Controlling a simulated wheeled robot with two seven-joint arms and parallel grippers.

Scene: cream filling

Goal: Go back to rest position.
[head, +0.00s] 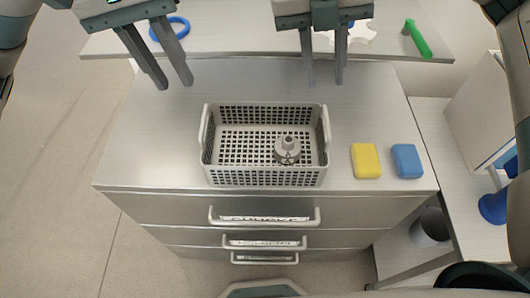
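My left gripper (175,84) hangs over the back left of the metal cabinet top. Its two fingers are apart with nothing between them. My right gripper (325,84) hangs over the back middle of the cabinet, behind the basket. Its fingers are also apart and empty. A grey perforated basket (265,178) stands on the cabinet top (160,150), in front of both grippers. A small grey round part with a raised stub (288,152) lies inside the basket, toward its right side. Neither gripper appears to touch the basket.
A yellow block (366,160) and a blue block (407,160) lie right of the basket. A back shelf holds a blue ring (180,26), a green-handled tool (417,39) and a white toothed piece (362,33). Drawers with handles (264,222) face the front.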

